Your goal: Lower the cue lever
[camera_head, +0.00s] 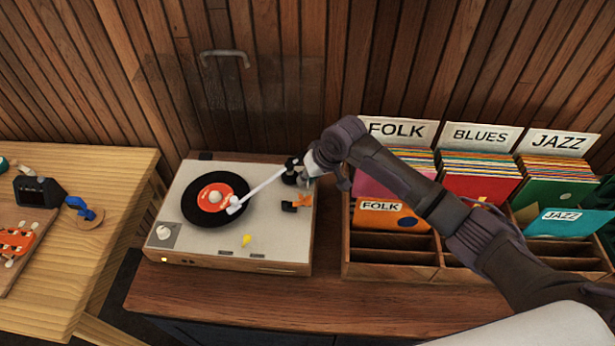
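The turntable (213,241) has a pale top and a wooden body. A black record with a red label (224,191) lies on it. The white tonearm (262,186) reaches over the record, with its head near the label; whether the needle touches cannot be told. A small orange lever-like part (303,201), possibly the cue lever, sits by a black piece on the right of the deck. My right gripper (310,168) is just above and behind it, near the dark tonearm base. Its fingers are small and partly hidden, so their opening is unclear. My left gripper is out of view.
A wooden record crate (392,272) with FOLK, BLUES and JAZZ dividers stands right of the turntable, under my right arm. The cabinet top (230,306) in front is clear. A light wooden table (75,258) stands left.

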